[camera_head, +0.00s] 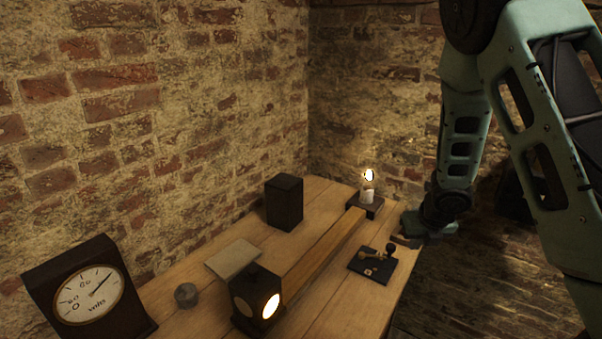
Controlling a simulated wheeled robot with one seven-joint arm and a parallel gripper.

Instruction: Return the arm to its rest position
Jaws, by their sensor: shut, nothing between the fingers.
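My arm (462,140) comes down from the upper right of the head view, teal with dark joints. My gripper (407,241) is at its lower end, by the right edge of the wooden table (340,318). It is shut and holds nothing. Its fingers point left, near a dark flat board (372,268) with a small brass lever and a black knob on it. I cannot tell whether the fingers touch anything there.
A voltmeter (90,295) stands front left. A lit dark box (257,297), a grey round jar (186,295), a pale slab (233,260), a black box (284,202) and a glowing lamp (368,188) share the table. Brick walls close the back and left; bare floor lies right.

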